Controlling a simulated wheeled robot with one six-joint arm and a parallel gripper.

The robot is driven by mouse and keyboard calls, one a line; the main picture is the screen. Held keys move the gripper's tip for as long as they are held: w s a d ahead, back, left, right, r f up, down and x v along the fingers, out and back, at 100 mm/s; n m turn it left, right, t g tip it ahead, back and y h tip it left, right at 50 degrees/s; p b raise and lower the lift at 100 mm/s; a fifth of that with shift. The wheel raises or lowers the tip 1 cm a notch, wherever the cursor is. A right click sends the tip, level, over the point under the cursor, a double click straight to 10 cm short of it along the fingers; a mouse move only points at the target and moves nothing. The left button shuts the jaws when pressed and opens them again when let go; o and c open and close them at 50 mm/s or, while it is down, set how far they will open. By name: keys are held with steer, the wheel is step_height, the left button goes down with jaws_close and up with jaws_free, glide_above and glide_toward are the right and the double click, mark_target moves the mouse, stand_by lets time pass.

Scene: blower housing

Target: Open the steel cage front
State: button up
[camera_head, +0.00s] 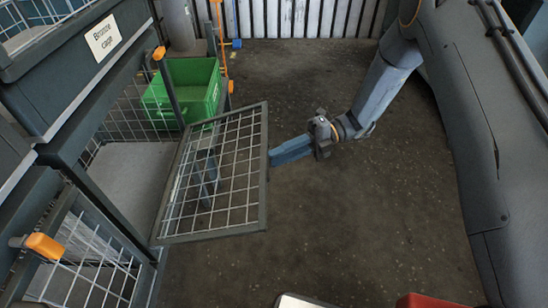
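A grey-framed wire mesh front (264,190) stands swung out from the rack at the left, over the floor. The cage behind it (125,185) shows an open side and a bare grey floor. No label reading steel shows, so I cannot tell for certain that this is the steel cage. My gripper (272,158), with blue fingers, is at the right edge of this front. The fingertips lie close to its frame; whether they touch it is unclear. The gap between the fingers is not visible.
A sign (103,37) reading "Bronze cage" is on the upper rack. A lower mesh front (95,270) has an orange handle (44,246). A green crate (190,88) stands behind the open front. Dark floor (350,220) is clear at centre right; a red object (430,300) is at the bottom.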

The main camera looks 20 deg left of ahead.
steer(key=shift+w, duration=0.1)
steer(key=b+v, duration=0.3)
steer(key=v, duration=1)
steer(key=shift+w+d, duration=0.15)
steer(key=shift+d, duration=0.2)
stand_by(0.9)
stand_by(0.6)
